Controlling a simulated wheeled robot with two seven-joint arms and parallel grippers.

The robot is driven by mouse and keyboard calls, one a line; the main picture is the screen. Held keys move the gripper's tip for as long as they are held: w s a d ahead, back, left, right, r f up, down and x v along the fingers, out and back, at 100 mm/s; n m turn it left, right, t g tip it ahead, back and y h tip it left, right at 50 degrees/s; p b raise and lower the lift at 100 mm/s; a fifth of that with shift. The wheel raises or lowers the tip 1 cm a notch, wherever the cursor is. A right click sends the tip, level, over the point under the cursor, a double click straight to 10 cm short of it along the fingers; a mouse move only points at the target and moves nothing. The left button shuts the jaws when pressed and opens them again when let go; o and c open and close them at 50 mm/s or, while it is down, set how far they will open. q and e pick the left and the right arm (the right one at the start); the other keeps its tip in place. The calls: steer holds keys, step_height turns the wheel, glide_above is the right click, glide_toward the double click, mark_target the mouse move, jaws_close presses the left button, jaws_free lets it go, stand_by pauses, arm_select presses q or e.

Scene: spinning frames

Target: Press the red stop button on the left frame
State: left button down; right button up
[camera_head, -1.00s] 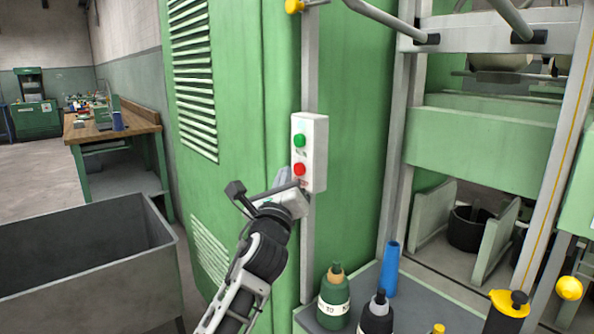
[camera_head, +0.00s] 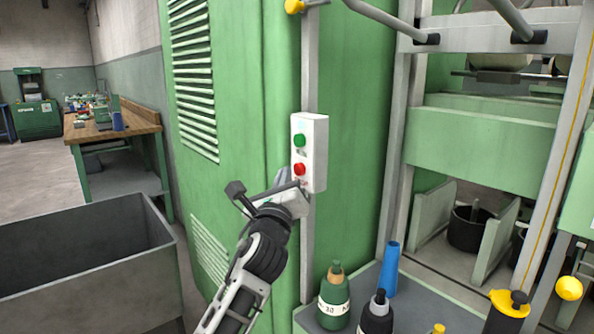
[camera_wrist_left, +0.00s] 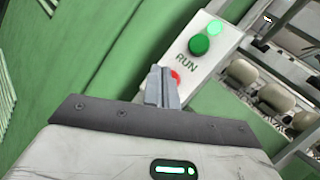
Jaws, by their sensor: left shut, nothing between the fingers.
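The red stop button (camera_head: 299,169) is on a white control box (camera_head: 319,150) on the green frame, below a green button (camera_head: 299,140). My left gripper (camera_head: 284,176) is shut and empty, just left of and below the red button. In the left wrist view the shut fingertips (camera_wrist_left: 161,84) overlap the lower left of the red button (camera_wrist_left: 175,77), so part of it is hidden. I cannot tell whether they touch it. The green button (camera_wrist_left: 199,44) with the word RUN shows above. My right gripper is not in view.
A grey metal bin (camera_head: 90,255) stands at the lower left, with a wooden workbench (camera_head: 140,123) behind it. Bottles (camera_head: 334,298) and a blue tube (camera_head: 390,268) stand on a grey shelf at lower right. A grey post (camera_head: 309,80) runs behind the control box.

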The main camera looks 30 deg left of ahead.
arm_select(q)
steer(key=shift+w, duration=0.15)
steer(key=shift+w+d, duration=0.2)
steer(key=shift+w, duration=0.05)
steer(key=shift+w+d, duration=0.15)
steer(key=shift+w, duration=0.3)
stand_by(0.7)
steer(key=shift+s, duration=0.1)
steer(key=shift+s+a+p, duration=0.3)
steer(key=shift+s+p, duration=0.2)
steer(key=shift+s, duration=0.25)
